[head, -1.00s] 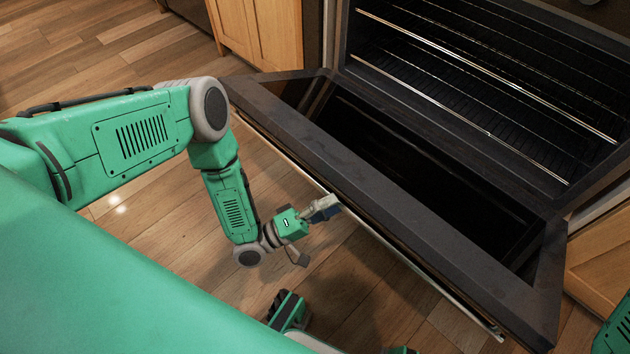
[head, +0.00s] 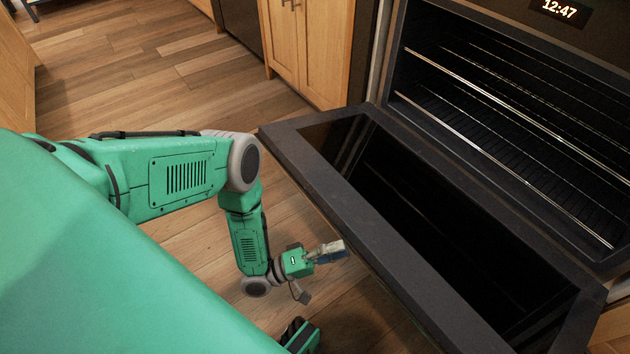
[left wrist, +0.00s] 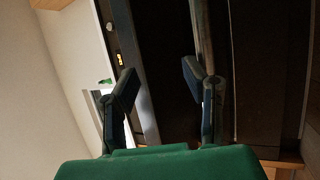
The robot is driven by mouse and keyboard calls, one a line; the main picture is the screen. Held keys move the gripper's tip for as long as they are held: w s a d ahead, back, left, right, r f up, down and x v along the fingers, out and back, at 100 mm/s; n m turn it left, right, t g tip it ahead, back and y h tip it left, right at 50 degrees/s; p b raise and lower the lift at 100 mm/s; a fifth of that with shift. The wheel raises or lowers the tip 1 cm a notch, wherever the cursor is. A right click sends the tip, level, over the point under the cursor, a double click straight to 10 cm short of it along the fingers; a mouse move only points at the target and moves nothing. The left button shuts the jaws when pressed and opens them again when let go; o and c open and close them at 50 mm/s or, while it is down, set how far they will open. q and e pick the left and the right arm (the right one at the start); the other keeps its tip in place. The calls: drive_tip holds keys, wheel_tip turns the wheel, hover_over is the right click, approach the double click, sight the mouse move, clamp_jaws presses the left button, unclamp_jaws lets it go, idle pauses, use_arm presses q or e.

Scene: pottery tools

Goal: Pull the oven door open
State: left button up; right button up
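The oven door (head: 355,228) is swung down and out from the oven (head: 500,60), close to level, with its dark inner glass (head: 430,200) facing up. Its handle does not show in the head view.
The oven cavity with wire racks (head: 520,120) stands open behind the door. A wooden cabinet (head: 315,50) is left of the oven. Wooden floor (head: 170,70) is clear on the left. A clock display (head: 560,10) is above the oven.

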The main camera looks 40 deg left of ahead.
use_arm(q)
drive_tip(key=s+a+f, duration=0.3)
drive_tip(key=a+f, duration=0.1)
drive_tip(key=f, duration=0.2)
drive_tip(key=shift+a+f, duration=0.2)
drive_tip(key=shift+a, duration=0.05)
idle(0.5)
drive_tip(key=shift+r, duration=0.1)
idle(0.5)
